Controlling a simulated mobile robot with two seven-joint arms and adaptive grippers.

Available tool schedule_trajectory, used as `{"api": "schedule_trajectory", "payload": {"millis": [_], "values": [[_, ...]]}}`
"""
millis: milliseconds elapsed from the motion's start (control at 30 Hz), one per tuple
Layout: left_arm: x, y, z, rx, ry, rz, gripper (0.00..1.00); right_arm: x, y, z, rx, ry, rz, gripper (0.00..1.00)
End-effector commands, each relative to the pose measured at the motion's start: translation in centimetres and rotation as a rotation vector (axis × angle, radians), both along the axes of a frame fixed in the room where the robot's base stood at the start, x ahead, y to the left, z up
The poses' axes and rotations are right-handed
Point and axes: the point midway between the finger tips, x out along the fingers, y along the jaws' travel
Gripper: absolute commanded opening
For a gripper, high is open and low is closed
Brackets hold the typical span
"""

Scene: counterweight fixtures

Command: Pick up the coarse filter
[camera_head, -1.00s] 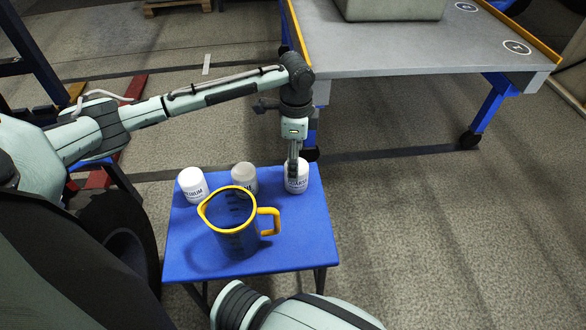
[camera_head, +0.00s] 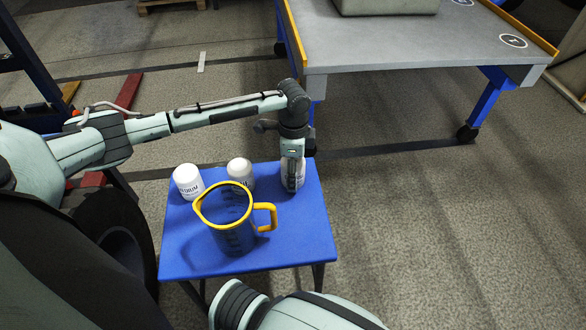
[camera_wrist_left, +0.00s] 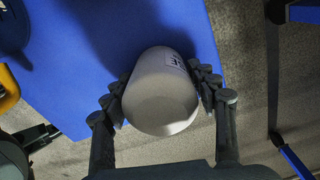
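Three white jars stand along the far side of a small blue table (camera_head: 295,255). The right jar (camera_head: 293,184) is mostly hidden by my left gripper (camera_head: 292,178) in the head view; an earlier head view shows part of its label, which appears to read COARSE. In the left wrist view this jar (camera_wrist_left: 160,105) sits between the two fingers of my left gripper (camera_wrist_left: 163,92). The fingers lie close along both sides; whether they press on it I cannot tell. The jar appears to stand on the table. My right gripper is not visible.
The left jar (camera_head: 188,182), partly labelled "DIUM", and the middle jar (camera_head: 240,171) stand left of the gripper. A clear jug (camera_head: 230,235) with a yellow rim and handle stands in front of them. A grey-topped table (camera_head: 400,50) is behind. The blue table's right front is clear.

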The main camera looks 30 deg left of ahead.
Motion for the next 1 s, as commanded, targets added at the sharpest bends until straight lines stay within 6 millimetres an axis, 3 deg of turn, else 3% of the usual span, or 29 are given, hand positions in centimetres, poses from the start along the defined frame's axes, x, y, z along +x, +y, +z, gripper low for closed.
{"api": "schedule_trajectory", "payload": {"millis": [33, 333, 667, 1000], "values": [[0.0, 0.0, 0.0, 0.000, 0.000, 0.000, 0.49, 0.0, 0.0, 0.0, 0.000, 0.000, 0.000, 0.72], [0.0, 0.0, 0.0, 0.000, 0.000, 0.000, 0.12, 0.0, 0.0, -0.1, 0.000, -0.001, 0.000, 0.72], [0.2, 0.0, 1.2, -0.002, -0.004, 0.001, 0.12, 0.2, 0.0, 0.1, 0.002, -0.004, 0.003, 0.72], [0.2, 0.0, 7.8, -0.001, -0.004, 0.000, 0.12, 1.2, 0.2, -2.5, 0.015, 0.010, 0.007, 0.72]]}}
